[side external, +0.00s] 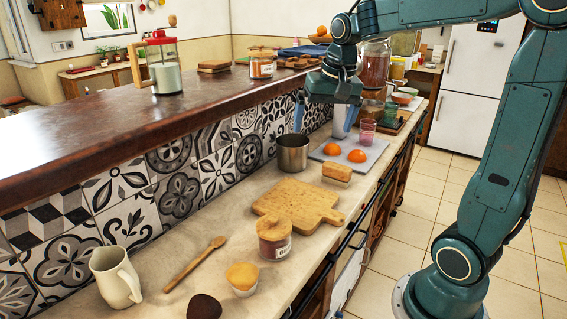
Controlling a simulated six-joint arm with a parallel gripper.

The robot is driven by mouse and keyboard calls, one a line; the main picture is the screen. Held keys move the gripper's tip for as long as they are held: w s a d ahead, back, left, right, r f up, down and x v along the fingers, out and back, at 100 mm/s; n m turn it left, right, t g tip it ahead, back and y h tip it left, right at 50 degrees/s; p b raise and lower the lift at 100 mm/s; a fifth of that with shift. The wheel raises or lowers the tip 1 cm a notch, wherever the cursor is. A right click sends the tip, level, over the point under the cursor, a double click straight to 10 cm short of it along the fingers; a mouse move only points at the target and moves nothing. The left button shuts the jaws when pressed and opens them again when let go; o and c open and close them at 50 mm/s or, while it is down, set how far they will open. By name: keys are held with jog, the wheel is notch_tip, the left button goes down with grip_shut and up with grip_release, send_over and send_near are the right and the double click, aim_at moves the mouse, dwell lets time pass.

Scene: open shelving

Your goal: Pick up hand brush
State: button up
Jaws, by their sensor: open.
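The hand brush (337,174) appears to be the small wooden-topped block with a pale lower part. It lies on the stone counter (205,262) between the cutting board and the grey tray. My gripper (323,122) hangs from above, fingers down and apart, over the far part of the counter. It is empty, and in the picture it is above and slightly left of the brush, not touching it. Its exact height and depth are hard to judge from this one view.
A metal pot (293,154) stands left of the brush. A cutting board (296,204) lies in front of it. The grey tray (374,151) behind holds orange halves and a pink glass (367,131). A raised dark ledge (110,125) runs along the left.

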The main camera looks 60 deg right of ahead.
jog(key=w+d+f+m+g, duration=0.1)
jog(key=w+d+f+m, duration=0.2)
jog(key=d, duration=0.3)
jog(key=w+d+f+m+g, duration=0.1)
jog(key=w+d+f+m, duration=0.1)
jog(key=d, duration=0.5)
jog(key=m+y, duration=0.1)
jog(key=m, duration=0.3)
send_over(337, 165)
notch_tip(337, 165, down, 8)
jog(key=shift+d+r+g, duration=0.15)
jog(key=shift+d+g, duration=0.05)
jog(key=shift+g, duration=0.1)
jog(key=shift+f, duration=4.3)
jog(key=shift+f, duration=0.1)
jog(key=shift+a+f, duration=0.1)
jog(key=shift+f, duration=2.4)
